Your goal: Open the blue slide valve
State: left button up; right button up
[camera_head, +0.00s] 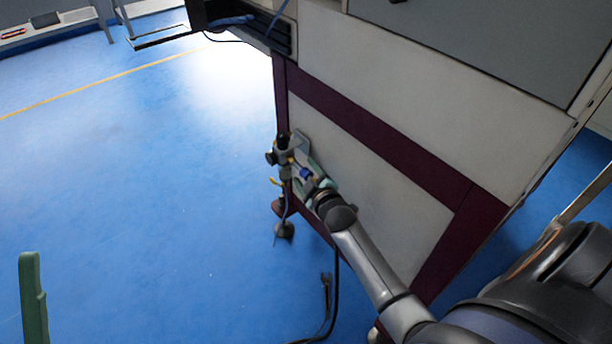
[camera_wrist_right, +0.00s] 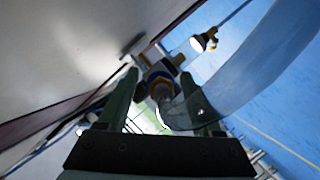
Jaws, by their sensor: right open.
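The blue slide valve (camera_head: 306,174) is a small blue part on the pipe fittings at the lower left edge of the machine. In the right wrist view, the valve (camera_wrist_right: 160,77) shows as a blue and yellowish ring on a dark and silver fitting. My right gripper (camera_head: 313,181) is at the valve; in the wrist view its green fingers (camera_wrist_right: 163,92) are apart, one on either side of the fitting. I cannot tell whether they touch it. One green finger of my left gripper (camera_head: 33,298) shows at the lower left, away from the valve; the rest is out of view.
The machine's cream and maroon panel (camera_head: 375,185) stands close beside my right gripper. A pressure gauge or round fitting (camera_wrist_right: 198,44) sits near the valve in the wrist view. A black cable (camera_head: 336,290) hangs below. The blue floor (camera_head: 140,180) at the left is clear.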

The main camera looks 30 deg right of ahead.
jog(key=shift+c, duration=0.4)
grip_shut()
dwell(1.0)
